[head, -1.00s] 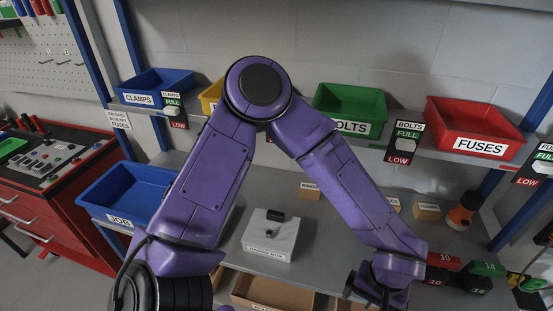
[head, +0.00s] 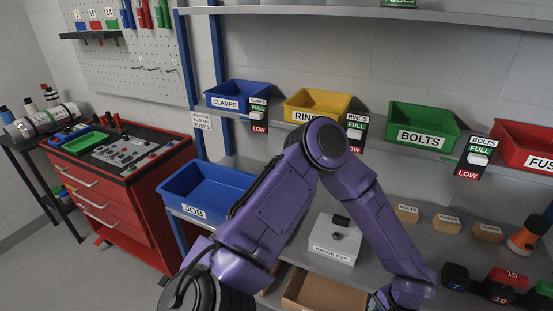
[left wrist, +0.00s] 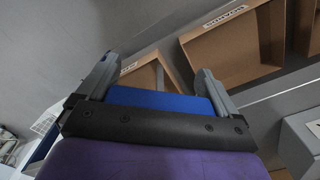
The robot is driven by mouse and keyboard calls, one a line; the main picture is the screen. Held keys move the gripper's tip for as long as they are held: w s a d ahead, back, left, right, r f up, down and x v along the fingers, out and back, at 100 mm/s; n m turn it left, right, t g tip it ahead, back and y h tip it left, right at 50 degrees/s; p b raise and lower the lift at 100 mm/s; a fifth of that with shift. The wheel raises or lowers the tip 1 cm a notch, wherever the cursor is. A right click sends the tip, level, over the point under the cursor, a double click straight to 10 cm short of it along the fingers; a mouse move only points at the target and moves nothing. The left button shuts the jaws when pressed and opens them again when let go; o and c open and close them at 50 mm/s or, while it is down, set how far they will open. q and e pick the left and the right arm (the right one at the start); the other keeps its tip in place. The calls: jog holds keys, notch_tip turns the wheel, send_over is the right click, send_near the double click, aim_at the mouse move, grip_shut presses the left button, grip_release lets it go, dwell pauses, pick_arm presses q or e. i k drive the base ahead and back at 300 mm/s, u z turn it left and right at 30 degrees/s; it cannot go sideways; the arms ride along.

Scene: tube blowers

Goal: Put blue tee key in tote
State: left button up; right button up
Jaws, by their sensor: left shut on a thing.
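My left gripper (left wrist: 158,88) is shut on a blue block-like part (left wrist: 160,103) in the left wrist view. It looks like the handle of the blue tee key, but only a strip shows and the rest is hidden behind the gripper body. In the head view my left arm arches over the bench and its wrist bends down at the bottom edge, so the fingers are cut off there. A blue open tote marked JOB (head: 196,210) stands on the left end of the bench, left of my arm. No contents show in it. My right gripper is not in view.
A white box with a dark knob (head: 335,243) sits on the bench behind my arm. Cardboard trays (head: 322,297) lie below the bench front. Numbered blue, red and green blocks (head: 510,277) stand at right. Labelled bins (head: 423,137) line the shelf. A red tool cabinet (head: 125,205) stands left.

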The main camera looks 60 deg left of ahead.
aim_at(198, 195)
jog(key=z, duration=1.45)
jog(key=k, duration=2.2)
jog(key=u, duration=2.25)
